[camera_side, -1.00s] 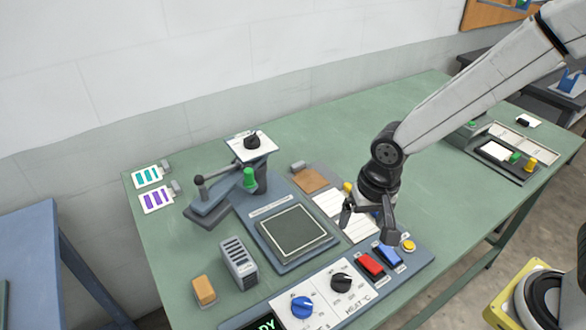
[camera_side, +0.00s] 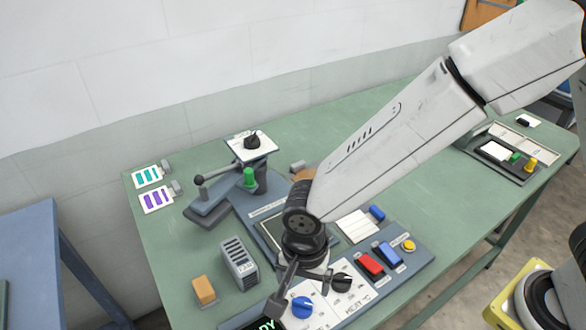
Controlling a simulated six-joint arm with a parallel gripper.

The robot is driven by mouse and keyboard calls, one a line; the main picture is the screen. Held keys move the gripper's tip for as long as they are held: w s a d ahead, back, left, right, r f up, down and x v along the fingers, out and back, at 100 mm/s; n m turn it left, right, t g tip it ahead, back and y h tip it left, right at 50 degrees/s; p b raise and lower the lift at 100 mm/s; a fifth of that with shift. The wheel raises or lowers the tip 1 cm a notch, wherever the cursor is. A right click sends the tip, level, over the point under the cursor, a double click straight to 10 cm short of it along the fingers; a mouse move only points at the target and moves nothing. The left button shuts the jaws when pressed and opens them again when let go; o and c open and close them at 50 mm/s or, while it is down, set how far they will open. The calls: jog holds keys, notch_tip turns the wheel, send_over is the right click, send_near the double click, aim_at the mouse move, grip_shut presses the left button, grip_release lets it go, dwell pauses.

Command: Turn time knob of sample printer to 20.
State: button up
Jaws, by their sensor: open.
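The sample printer's panel (camera_side: 357,311) is at the front of the green table, with white dial plates. A blue knob (camera_side: 302,307) sits on the left plate; its label is mostly cut off by the bottom edge. A black knob (camera_side: 341,282) sits on the plate marked HEAT °C. My gripper (camera_side: 298,284) is open and empty, pointing down just behind and above the blue knob. One finger shows to its left; the other is near the black knob. I cannot tell whether either touches anything. The blue knob's setting is too small to read.
Red (camera_side: 370,264) and blue (camera_side: 389,254) switches and a yellow button (camera_side: 408,244) lie right of the knobs. A grey slotted block (camera_side: 239,262) and an orange block (camera_side: 204,290) stand left.

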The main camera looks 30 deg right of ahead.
aim_at(302, 302)
jog(key=shift+f, duration=0.15)
jog(key=shift+f, duration=3.75)
jog(key=shift+c, duration=0.2)
grip_shut()
